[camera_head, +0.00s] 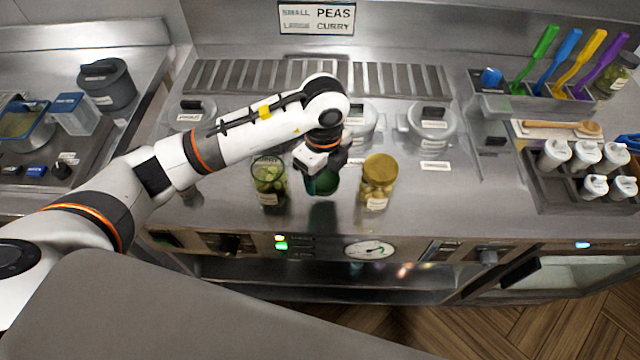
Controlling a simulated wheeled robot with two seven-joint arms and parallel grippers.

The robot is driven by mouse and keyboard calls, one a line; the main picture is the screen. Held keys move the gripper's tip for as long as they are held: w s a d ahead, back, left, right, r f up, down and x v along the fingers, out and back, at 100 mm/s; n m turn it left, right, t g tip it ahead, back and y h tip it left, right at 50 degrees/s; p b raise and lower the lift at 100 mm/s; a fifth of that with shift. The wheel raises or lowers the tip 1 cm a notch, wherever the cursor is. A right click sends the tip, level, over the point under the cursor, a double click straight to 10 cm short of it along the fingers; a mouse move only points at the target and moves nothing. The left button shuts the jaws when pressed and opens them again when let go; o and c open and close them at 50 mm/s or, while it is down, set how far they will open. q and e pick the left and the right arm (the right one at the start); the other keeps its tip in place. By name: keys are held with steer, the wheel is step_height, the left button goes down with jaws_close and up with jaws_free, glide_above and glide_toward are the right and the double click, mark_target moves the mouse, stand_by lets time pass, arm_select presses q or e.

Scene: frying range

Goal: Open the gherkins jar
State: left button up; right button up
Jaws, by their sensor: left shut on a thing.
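The gherkins jar (268,182) is a glass jar with green contents and a pale label. It stands upright on the steel counter, and its top looks open, with no lid on it. My left gripper (322,170) is just right of the jar, apart from it. It is shut on a dark green round thing (323,184), which looks like the jar's lid, held above the counter. The fingers partly hide it. My right gripper is not in view.
A jar with a golden lid (379,168) and pale contents stands close right of my left gripper. Lidded containers (433,122) are set behind it. A utensil rack (530,105) and white-lidded pots (585,155) are at the right. The counter's front edge is close.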

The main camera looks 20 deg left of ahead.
mark_target(323, 188)
arm_select(q)
step_height(323, 188, down, 5)
steer(key=shift+f+p, duration=0.2)
steer(key=shift+p, duration=0.3)
steer(key=shift+f, duration=0.3)
steer(key=shift+f, duration=0.2)
steer(key=o, duration=1.1)
steer(key=shift+r, duration=0.1)
